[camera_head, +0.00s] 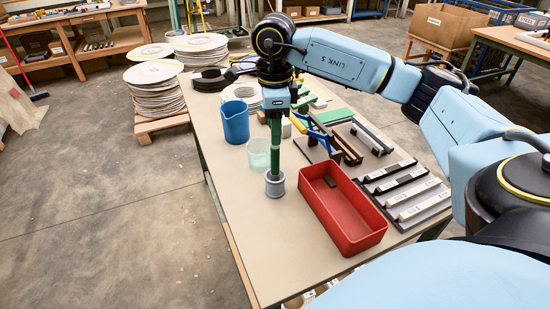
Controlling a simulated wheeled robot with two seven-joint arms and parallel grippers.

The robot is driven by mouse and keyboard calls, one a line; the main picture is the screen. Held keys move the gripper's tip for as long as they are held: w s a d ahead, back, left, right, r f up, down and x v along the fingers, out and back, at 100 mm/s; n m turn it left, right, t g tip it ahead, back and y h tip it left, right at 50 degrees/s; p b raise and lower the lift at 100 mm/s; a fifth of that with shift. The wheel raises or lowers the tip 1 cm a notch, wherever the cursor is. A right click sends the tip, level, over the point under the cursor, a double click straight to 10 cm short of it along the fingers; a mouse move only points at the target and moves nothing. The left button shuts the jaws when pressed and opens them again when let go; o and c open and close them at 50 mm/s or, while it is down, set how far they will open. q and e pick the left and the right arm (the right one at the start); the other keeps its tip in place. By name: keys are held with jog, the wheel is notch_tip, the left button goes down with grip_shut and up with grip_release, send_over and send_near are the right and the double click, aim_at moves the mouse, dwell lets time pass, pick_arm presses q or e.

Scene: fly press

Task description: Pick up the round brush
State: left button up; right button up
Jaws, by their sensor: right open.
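What looks like the round brush (275,148) stands upright, its green handle rising from a small grey pot (275,186) on the table; its lower end is hidden in the pot. My right gripper (276,116) points down at the top of the handle, which shows just below it. The right gripper is open. Its fingers are small here, and I cannot tell whether they are on both sides of the handle or touch it. My left gripper is not in view.
A blue cup (235,123) and a clear cup (258,155) stand left of the brush. A red tray (369,239) is at right, with metal bars (412,192) beyond it. Behind are green and blue tools. The table's front left (262,240) is clear.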

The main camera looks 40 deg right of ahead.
aim_at(276, 157)
notch_tip(276, 157, down, 3)
jog(key=shift+r, duration=0.1)
jog(key=shift+f, duration=0.6)
jog(key=f, duration=0.1)
jog(key=f+b, duration=0.1)
jog(key=f, duration=0.3)
jog(key=shift+s+a, duration=0.1)
jog(key=shift+s, duration=0.3)
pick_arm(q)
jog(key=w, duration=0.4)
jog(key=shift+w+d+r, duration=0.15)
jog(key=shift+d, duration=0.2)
pick_arm(e)
jog(key=shift+r, duration=0.1)
jog(key=shift+c, duration=0.5)
grip_shut()
